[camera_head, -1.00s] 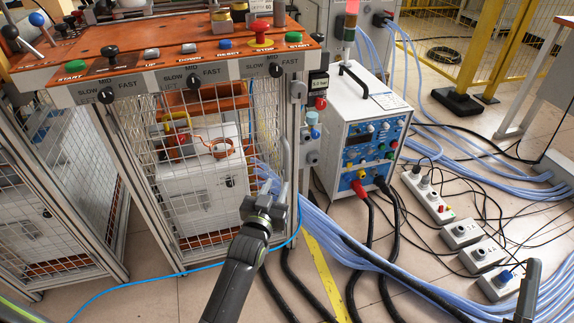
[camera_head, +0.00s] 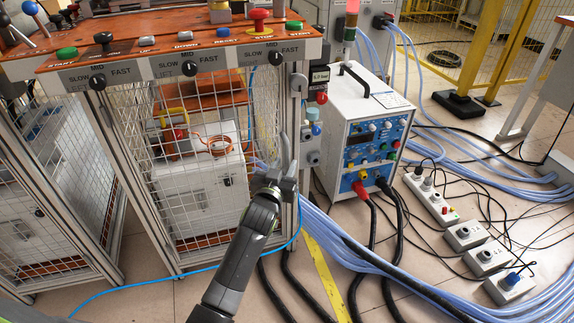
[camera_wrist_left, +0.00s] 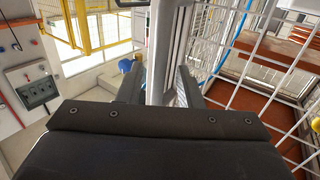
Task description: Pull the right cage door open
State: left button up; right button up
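The right cage door (camera_head: 205,190) is a white wire-mesh panel on the front of the orange-topped cage. A grey upright handle (camera_head: 284,150) stands near the right edge of its front. My left gripper (camera_head: 277,184) is at the lower end of this handle. In the left wrist view its two fingers (camera_wrist_left: 161,85) are apart, with grey upright metal between and beyond them. Contact with the handle cannot be made out. The door looks shut or nearly so; any small gap is hard to see. My right gripper is not clearly in view.
A white-and-blue power unit (camera_head: 360,130) stands right of the cage, with thick black cables (camera_head: 387,240) and pale blue hoses (camera_head: 450,300) on the floor. A control panel (camera_head: 190,50) tops the cage. Another mesh cage (camera_head: 50,200) stands left. Floor before the door is mostly clear.

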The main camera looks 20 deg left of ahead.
pick_arm(q)
jog(key=shift+w+b, duration=0.45)
jog(key=shift+w, duration=1)
grip_shut()
